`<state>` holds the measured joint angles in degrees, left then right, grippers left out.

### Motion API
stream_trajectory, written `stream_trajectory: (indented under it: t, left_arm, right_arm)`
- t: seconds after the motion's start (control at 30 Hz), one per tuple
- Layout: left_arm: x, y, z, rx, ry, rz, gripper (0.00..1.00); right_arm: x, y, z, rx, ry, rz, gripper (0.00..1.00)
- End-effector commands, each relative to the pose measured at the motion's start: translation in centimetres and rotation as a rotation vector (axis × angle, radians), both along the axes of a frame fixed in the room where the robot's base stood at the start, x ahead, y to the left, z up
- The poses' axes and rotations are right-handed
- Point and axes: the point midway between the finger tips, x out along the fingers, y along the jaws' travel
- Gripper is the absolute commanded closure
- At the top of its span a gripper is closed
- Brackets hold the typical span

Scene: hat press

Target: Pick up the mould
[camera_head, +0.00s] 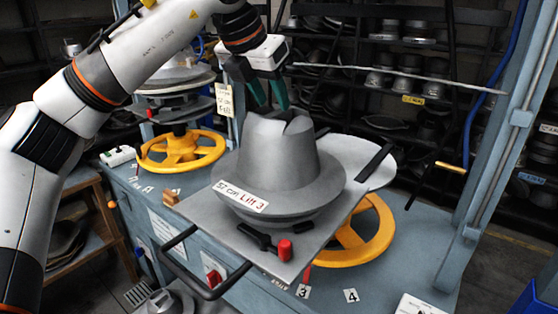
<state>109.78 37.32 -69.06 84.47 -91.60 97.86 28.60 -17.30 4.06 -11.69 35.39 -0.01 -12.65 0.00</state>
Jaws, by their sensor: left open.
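The mould (275,165) is a grey metal hat shape with a wide brim and a notch in its crown. It sits on a flat grey plate (310,238) and bears a white label reading "57 cm Lift 3". My left gripper (270,106) comes down from above. Its dark green fingers are open, just above and behind the crown's notched top. I cannot tell whether a fingertip touches the mould. My right gripper is not in view.
Yellow handwheels stand behind left (181,150) and under the plate at right (352,240). A black handle (190,275) juts from the plate's front left, and a red knob (285,250) stands at its front. A blue frame post (503,140) rises at right. Shelves of moulds (410,75) fill the back.

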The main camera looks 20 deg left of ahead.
Motion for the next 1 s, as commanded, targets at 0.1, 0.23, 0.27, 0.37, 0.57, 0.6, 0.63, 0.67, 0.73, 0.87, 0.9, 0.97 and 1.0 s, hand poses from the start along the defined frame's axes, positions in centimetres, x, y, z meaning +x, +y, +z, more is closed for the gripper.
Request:
stream_trajectory:
  t: [0.1,0.23,0.27,0.37,0.57,0.6,0.63,0.67,0.73,0.87,0.9,0.97,1.0]
  left_arm:
    - [0.6,-0.4,-1.6,0.000,0.004,0.000,0.58]
    - [1.4,-0.6,-2.9,0.000,0.002,0.002,0.58]
    - [1.4,-0.7,-3.1,0.000,0.002,0.002,0.58]
    - [1.5,-0.7,-3.4,-0.001,0.001,0.000,0.58]
    - [1.5,-0.7,-3.4,0.000,0.001,0.001,0.65]
    - [1.5,-0.7,-3.4,0.000,0.001,0.001,0.71]
    - [1.5,-0.7,-3.4,0.000,0.001,0.001,0.76]
    - [1.5,-0.7,-3.4,-0.001,0.001,0.000,0.81]
    - [1.5,-0.7,-3.4,0.000,0.001,0.001,0.93]
    - [1.5,-0.7,-3.4,0.000,0.001,0.001,1.00]
    - [1.5,-0.7,-3.4,0.000,0.001,0.001,1.00]
    - [1.5,-0.7,-3.4,0.000,0.001,0.001,1.00]
    - [1.5,-0.8,-3.0,-0.005,-0.008,0.001,1.00]
  right_arm:
    - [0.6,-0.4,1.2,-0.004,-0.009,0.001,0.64]
    - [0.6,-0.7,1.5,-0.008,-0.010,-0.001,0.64]
    - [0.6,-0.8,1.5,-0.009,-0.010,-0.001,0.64]
    - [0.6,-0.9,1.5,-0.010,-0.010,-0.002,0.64]
    - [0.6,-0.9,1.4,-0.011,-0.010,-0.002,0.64]
    - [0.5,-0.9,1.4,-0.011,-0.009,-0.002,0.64]
    - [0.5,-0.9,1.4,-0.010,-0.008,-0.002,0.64]
    - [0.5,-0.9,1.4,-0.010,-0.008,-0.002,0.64]
    - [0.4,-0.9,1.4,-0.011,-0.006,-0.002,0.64]
    - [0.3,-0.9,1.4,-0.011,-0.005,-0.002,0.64]
    - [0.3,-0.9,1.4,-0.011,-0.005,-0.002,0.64]
    - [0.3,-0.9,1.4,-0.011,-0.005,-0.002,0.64]
    - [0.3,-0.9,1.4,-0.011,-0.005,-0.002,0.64]
